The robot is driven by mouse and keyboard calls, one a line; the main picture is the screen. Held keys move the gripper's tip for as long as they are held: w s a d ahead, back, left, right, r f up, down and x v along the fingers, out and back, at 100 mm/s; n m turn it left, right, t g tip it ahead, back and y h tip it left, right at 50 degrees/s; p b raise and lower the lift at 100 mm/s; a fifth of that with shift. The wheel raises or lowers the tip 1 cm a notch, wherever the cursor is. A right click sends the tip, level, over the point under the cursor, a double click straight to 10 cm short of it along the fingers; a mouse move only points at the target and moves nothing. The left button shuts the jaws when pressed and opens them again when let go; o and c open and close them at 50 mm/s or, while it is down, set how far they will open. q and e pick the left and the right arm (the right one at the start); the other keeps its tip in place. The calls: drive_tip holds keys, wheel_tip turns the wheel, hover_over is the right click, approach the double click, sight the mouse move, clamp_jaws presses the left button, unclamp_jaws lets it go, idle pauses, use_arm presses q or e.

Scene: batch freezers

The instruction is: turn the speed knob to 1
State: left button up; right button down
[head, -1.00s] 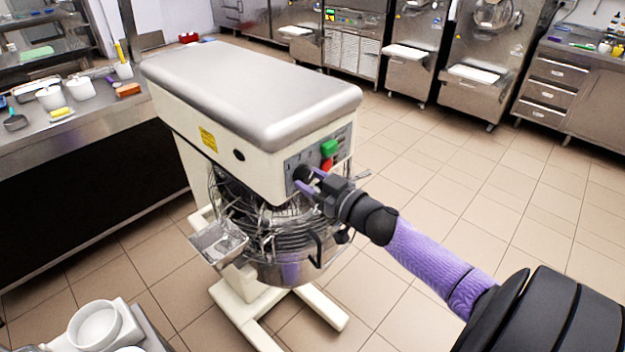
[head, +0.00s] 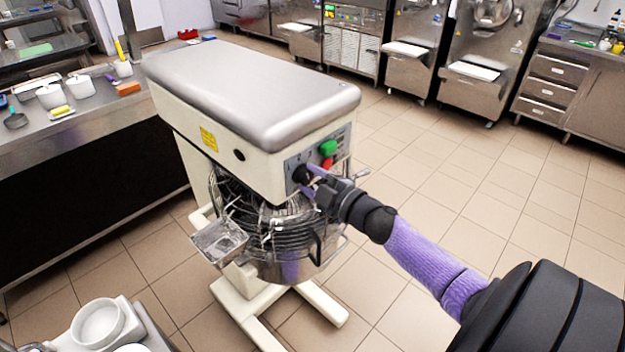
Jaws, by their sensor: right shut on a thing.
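The mixer (head: 245,90) stands in the middle of the head view, with a cream body, a grey top and a wire-guarded bowl below. Its control panel on the right-hand front face has a green button (head: 328,147), a red button (head: 327,163) and the black speed knob (head: 301,174). My right gripper (head: 308,178) reaches in from the right and is shut on the speed knob. The fingers cover part of the knob, and its number markings are too small to read. My left gripper is not in view.
A steel counter (head: 85,130) with white containers runs along the left. A tray with white bowls (head: 97,323) is at the lower left. Tiled floor (head: 450,190) is open to the right.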

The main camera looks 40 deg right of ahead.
drive_tip(key=n, duration=0.3)
drive_tip(key=shift+n+b, duration=0.3)
drive_tip(key=shift+n, duration=0.7)
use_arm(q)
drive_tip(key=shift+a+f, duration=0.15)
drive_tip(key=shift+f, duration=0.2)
use_arm(e)
drive_tip(key=shift+n, duration=0.4)
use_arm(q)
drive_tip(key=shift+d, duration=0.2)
use_arm(e)
drive_tip(key=shift+n, duration=0.3)
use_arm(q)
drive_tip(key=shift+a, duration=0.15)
use_arm(e)
drive_tip(key=shift+c, duration=2)
unclamp_jaws()
drive_tip(key=shift+o, duration=1)
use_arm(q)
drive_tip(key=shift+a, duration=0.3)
